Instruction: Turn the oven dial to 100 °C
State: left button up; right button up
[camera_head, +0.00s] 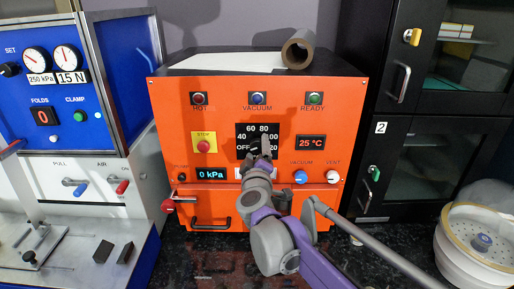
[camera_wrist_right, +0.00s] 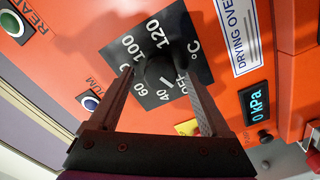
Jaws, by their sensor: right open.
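The orange drying oven (camera_head: 170,110) stands in the middle of the head view. Its black dial plate (camera_head: 242,128) carries white numbers and OFF; the plate also shows in the wrist view (camera_wrist_right: 197,62). The dark dial knob (camera_wrist_right: 160,68) is between the fingers of my right gripper (camera_wrist_right: 156,76), which is open. I cannot tell whether the fingers touch it. In the head view my right gripper (camera_head: 262,150) covers much of the dial, and the knob's pointer setting is unclear. The temperature display (camera_head: 311,142) reads 25 °C. My left gripper is not in view.
A yellow-backed red stop button (camera_head: 204,146) is left of the dial. The pressure display (camera_head: 212,174) reads 0 kPa. Vacuum (camera_head: 300,177) and vent (camera_head: 333,177) knobs are at lower right. A tube (camera_head: 298,50) lies on top. A blue press machine (camera_head: 110,60) stands left, black cabinets (camera_head: 430,135) right.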

jog(key=shift+w, duration=0.4)
grip_shut()
jog(key=shift+m, duration=0.3)
